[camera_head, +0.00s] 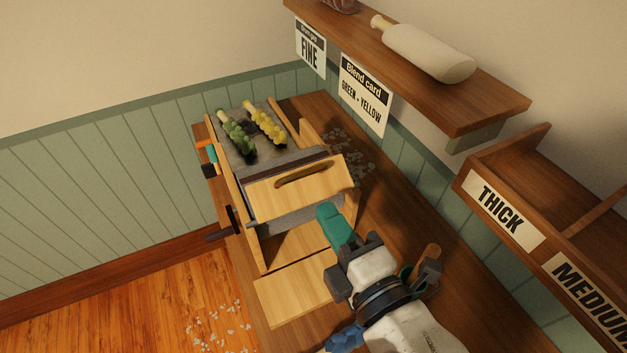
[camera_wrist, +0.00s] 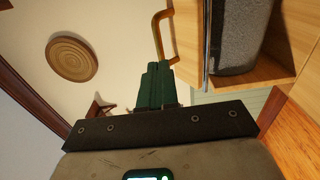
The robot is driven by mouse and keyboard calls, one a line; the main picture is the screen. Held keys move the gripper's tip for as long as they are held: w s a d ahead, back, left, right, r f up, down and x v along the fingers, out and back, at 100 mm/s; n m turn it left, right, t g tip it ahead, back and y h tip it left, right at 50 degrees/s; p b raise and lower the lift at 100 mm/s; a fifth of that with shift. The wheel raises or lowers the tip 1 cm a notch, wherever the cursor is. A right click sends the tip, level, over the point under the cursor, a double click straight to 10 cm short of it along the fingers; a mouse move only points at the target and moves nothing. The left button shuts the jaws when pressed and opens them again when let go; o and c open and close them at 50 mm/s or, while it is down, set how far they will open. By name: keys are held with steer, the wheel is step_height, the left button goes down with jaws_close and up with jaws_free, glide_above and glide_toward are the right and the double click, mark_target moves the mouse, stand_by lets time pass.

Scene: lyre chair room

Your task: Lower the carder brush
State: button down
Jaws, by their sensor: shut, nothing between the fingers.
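The drum carder (camera_head: 262,233), a pale wooden machine with grey parts, stands on the brown bench. Its brush appears as a pale wooden board (camera_head: 262,201) with a brown handle (camera_head: 285,180) across the top, tilted toward me. My gripper (camera_head: 335,220) has green fingers, shut and empty, close to the board's lower right corner. In the wrist view the shut fingers (camera_wrist: 157,85) point toward the brown handle (camera_wrist: 160,38), which shows just beyond their tips. I cannot tell whether they touch it. A grey fuzzy surface (camera_wrist: 240,38) shows to the right.
Green fibre (camera_head: 238,137) and yellow fibre (camera_head: 266,120) lie on the carder's far end. A wall shelf (camera_head: 480,105) with a cream bottle (camera_head: 430,52) hangs above. Labelled compartments (camera_head: 505,215) stand at right. Grey scraps litter the bench and floor.

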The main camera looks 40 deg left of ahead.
mark_target(303, 176)
steer(key=p+x, duration=0.1)
steer(key=x, duration=0.3)
steer(key=shift+a+r, duration=0.1)
steer(key=shift+a, duration=0.2)
steer(key=shift+p+x, duration=0.4)
steer(key=shift+x, duration=0.45)
